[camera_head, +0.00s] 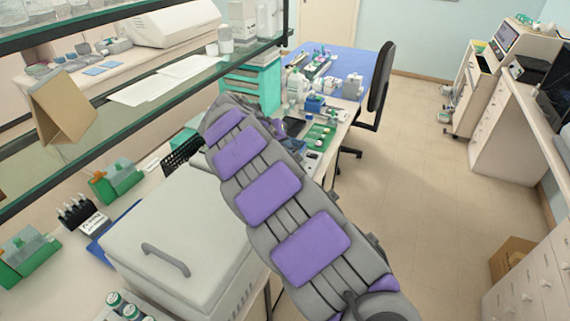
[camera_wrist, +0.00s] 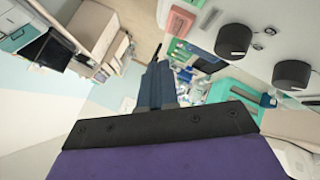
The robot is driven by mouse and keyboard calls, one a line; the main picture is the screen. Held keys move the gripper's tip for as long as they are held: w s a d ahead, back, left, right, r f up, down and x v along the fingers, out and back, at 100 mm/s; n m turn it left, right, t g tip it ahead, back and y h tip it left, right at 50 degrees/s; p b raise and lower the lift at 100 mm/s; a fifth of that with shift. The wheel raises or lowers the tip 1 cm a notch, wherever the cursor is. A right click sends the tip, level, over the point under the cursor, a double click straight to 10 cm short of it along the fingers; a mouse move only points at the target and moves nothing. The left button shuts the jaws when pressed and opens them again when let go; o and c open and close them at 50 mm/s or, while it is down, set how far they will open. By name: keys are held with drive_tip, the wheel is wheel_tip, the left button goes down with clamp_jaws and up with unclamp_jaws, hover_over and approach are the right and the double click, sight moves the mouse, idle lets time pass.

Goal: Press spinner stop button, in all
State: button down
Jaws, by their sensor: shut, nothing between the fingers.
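A large white box-shaped machine (camera_head: 185,235) with a grey handle on its lid stands on the left bench; I cannot tell whether it is the spinner. In the wrist view, a pale panel (camera_wrist: 225,25) carries two round black knobs (camera_wrist: 234,40) and small round spots beside them. I cannot tell which part is a stop button. My gripper (camera_wrist: 155,85) shows in the wrist view as dark blue fingers, closed together and empty. It appears apart from the knobs, to their left in the picture. In the head view my arm hides the fingertips.
A glass shelf with a brown folded card (camera_head: 62,110) runs above the bench at left. Teal drawers (camera_head: 255,83) and a blue-topped table (camera_head: 345,65) with bottles lie beyond my arm. A dark chair (camera_head: 380,75) stands beside it.

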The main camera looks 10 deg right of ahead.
drive_tip(key=f, duration=0.1)
drive_tip(key=d+f+b, duration=0.1)
drive_tip(key=shift+f, duration=0.4)
drive_tip(key=shift+a, duration=0.55)
drive_tip(key=shift+d, duration=0.4)
drive_tip(key=shift+a, duration=0.25)
drive_tip(key=shift+d, duration=0.1)
drive_tip(key=shift+f+b, duration=0.15)
drive_tip(key=shift+b, duration=0.15)
drive_tip(key=shift+f, duration=0.25)
